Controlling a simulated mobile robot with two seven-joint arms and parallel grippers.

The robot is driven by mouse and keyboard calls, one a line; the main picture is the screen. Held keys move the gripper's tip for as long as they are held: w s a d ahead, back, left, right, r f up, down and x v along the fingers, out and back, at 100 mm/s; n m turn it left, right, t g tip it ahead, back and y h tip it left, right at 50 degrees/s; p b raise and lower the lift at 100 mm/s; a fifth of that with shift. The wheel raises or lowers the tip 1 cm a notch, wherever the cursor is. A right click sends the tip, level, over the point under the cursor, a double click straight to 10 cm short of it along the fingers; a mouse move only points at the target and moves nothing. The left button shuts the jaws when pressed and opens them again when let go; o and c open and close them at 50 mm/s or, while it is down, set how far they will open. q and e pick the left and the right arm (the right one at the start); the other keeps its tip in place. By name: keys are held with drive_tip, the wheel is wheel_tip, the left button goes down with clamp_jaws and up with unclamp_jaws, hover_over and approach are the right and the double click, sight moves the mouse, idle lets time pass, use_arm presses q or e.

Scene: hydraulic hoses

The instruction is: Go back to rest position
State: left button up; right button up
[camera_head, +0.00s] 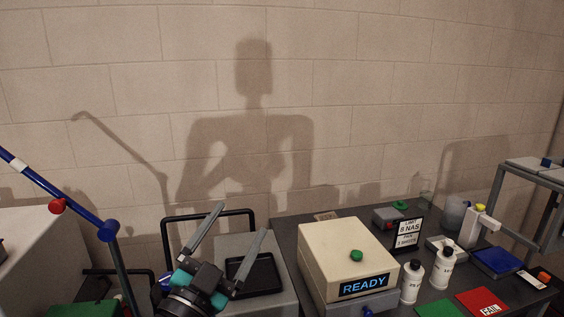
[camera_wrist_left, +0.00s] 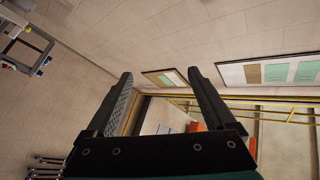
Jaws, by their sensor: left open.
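My left gripper (camera_head: 232,232) is at the lower middle of the head view, its two long grey fingers spread apart and pointing up. Nothing is between the fingers. The gripper appears in front of a grey surface with a black tray (camera_head: 262,277), left of a cream box with a READY display (camera_head: 364,284). My right gripper is not in the head view.
A dark table on the right holds white bottles (camera_head: 412,281), a red FAIL pad (camera_head: 481,301), a blue pad (camera_head: 497,262) and a limit sign (camera_head: 408,232). The space above the table is clear.

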use_arm(q)
drive_tip(key=s+a+f+n+g+y, duration=0.4)
drive_tip(key=a+f+n+y, duration=0.1)
drive_tip(key=f, duration=0.4)
drive_tip(key=s+a+f+n+g+y, duration=0.4)
drive_tip(key=f, duration=0.6)
drive_tip(key=s+f+g+h, duration=0.1)
drive_tip(key=s+f+g, duration=0.45)
drive_tip(key=s, duration=0.35)
drive_tip(key=s+f+g, duration=0.4)
drive_tip(key=s+f, duration=0.2)
drive_tip(key=s, duration=0.3)
wheel_tip(320, 180, down, 27)
drive_tip(key=s+b, duration=0.1)
drive_tip(key=b, duration=0.7)
drive_tip(key=s+a+f+g+b, duration=0.1)
drive_tip(key=s+f+b, duration=0.3)
drive_tip(key=s+f, duration=0.4)
drive_tip(key=s+a+f+g+b, duration=0.1)
drive_tip(key=s+f+b, duration=0.3)
drive_tip(key=f, duration=1.2)
drive_tip(key=s, duration=0.4)
drive_tip(key=shift+s, duration=0.15)
